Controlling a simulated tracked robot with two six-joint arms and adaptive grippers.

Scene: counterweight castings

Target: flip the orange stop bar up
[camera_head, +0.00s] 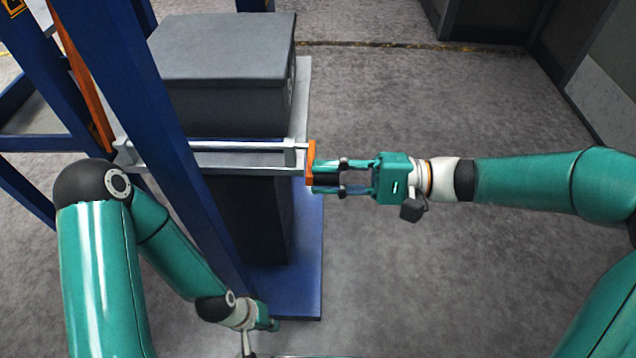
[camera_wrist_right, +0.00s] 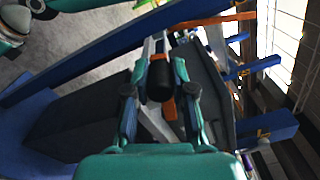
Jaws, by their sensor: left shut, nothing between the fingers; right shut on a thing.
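A short orange piece (camera_head: 311,161) stands across the right end of a light grey rail in the head view; it shows partly behind the fingers in the right wrist view (camera_wrist_right: 170,108). My right gripper (camera_head: 328,176) reaches it from the right. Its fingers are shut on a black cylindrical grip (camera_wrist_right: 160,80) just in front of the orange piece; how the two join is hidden. A longer orange bar (camera_head: 82,75) slants along the blue frame at the left. I cannot tell which orange part is the stop bar. My left gripper (camera_head: 268,325) is shut and empty, low at the bottom.
The light grey rail (camera_head: 235,159) crosses in front of a stack of dark grey castings (camera_head: 225,50). Blue frame posts (camera_head: 150,110) stand between my left arm and the stack. A blue base (camera_head: 285,295) lies below. The floor at the right is clear.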

